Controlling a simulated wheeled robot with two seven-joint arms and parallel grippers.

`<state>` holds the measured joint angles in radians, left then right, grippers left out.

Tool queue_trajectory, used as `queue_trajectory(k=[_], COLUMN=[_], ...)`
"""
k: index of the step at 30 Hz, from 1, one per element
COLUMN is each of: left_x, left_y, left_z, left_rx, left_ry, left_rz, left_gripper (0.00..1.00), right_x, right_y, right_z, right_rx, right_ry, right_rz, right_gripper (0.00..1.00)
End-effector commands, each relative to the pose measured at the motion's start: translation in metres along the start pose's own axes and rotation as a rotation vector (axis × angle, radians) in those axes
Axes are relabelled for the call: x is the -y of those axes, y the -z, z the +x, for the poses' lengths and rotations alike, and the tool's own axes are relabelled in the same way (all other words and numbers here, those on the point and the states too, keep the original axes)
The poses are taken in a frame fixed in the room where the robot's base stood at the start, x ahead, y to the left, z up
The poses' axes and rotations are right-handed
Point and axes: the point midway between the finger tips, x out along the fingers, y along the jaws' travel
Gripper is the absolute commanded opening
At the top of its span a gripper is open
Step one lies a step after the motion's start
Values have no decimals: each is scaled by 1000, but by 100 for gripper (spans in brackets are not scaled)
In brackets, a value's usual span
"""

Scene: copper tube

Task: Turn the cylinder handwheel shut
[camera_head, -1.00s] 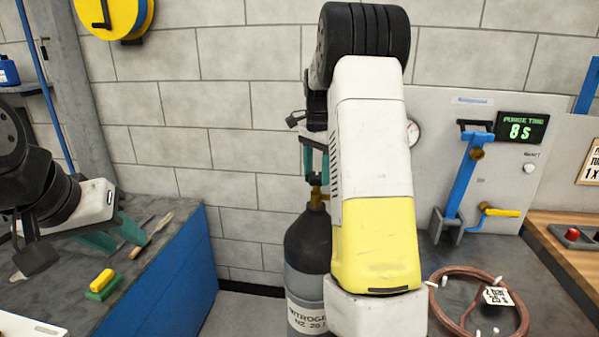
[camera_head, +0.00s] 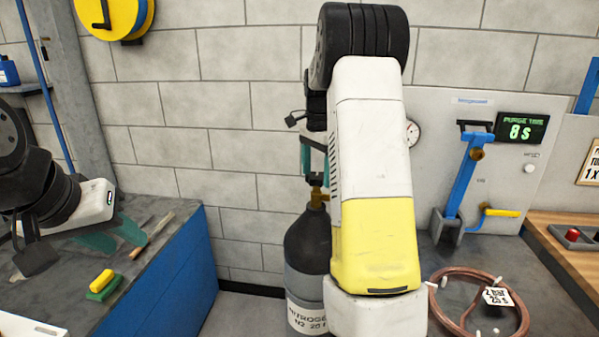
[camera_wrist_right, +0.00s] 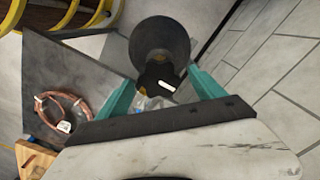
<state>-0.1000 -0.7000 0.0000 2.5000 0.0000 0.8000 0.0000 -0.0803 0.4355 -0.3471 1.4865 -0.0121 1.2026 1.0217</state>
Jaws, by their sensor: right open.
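The grey nitrogen cylinder (camera_head: 305,252) stands upright on the floor, with a brass valve (camera_head: 317,195) on top. My right arm hides its right side. My right gripper (camera_head: 319,158) points down above the valve, with its teal fingers apart. In the right wrist view, the dark handwheel (camera_wrist_right: 157,74) with a white mark lies between the spread fingers of the right gripper (camera_wrist_right: 163,92). I cannot tell whether either finger touches it. My left gripper (camera_head: 118,238) is over the left bench with its teal fingers apart and nothing between them.
A blue-sided bench (camera_head: 185,262) with a yellow and green sponge (camera_head: 102,284) and a brush (camera_head: 152,237) is at left. At right are a coiled copper tube (camera_head: 450,315), a blue lever (camera_head: 462,180), a gauge (camera_head: 413,132) and a display reading 8 s (camera_head: 521,129).

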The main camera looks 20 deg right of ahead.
Motion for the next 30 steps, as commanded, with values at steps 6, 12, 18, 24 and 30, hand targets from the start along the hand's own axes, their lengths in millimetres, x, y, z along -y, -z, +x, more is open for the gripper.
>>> queue_trajectory(k=[6,12,18,24,30], left_x=[0,0,0,0,0], left_y=[0,0,0,0,0], left_z=[0,0,0,0,0], left_rx=[0,0,0,0,0], left_ry=[0,0,0,0,0], left_rz=[0,0,0,0,0], left_gripper=[36,36,36,36,36], right_x=[0,1,1,0,0], right_y=[0,0,0,0,0], right_z=[-6,-38,-67,-78,-78], right_rx=[0,-2,-1,0,0], right_ry=[1,3,1,0,-1], right_rz=[-1,-1,0,0,0], right_gripper=[78,78,78,78,78])
